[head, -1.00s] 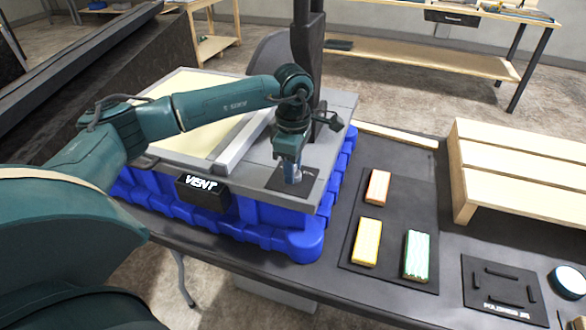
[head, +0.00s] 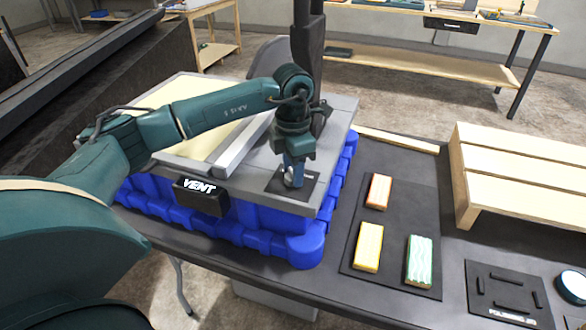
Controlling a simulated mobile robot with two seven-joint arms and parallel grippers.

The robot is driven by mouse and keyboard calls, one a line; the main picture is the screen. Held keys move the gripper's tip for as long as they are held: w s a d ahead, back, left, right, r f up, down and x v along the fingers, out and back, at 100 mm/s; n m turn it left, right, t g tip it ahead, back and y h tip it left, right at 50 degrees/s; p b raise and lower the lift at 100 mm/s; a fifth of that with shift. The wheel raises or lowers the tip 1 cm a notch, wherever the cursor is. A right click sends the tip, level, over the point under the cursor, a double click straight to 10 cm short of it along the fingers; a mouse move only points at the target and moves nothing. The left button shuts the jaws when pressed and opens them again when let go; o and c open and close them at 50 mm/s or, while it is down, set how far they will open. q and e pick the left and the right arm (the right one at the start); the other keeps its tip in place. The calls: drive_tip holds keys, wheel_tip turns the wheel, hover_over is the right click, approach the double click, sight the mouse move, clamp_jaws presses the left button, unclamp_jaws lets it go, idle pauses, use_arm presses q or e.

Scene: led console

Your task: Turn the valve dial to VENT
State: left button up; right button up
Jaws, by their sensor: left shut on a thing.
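The valve dial (head: 296,179) sits on a dark plate (head: 277,184) at the right front corner of the grey console (head: 337,128). My left gripper (head: 292,178) points down onto the dial and is shut on it. The jaws hide most of the dial, and I cannot read its pointer or the marks around it. A black sign reading VENT (head: 201,195) is on the console's front edge, left of the dial. My right gripper is not in view.
The console stands on a blue base (head: 270,240) on a dark table. To the right, orange (head: 378,191), yellow (head: 368,246) and green (head: 419,260) blocks lie on a black mat (head: 400,215). A wooden slatted rack (head: 520,170) stands at the right.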

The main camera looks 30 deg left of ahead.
use_arm(q)
drive_tip(key=shift+n, duration=0.3)
drive_tip(key=o, duration=1)
wheel_tip(320, 180, up, 13)
drive_tip(key=b, duration=0.1)
drive_tip(key=shift+r, duration=0.15)
idle(0.4)
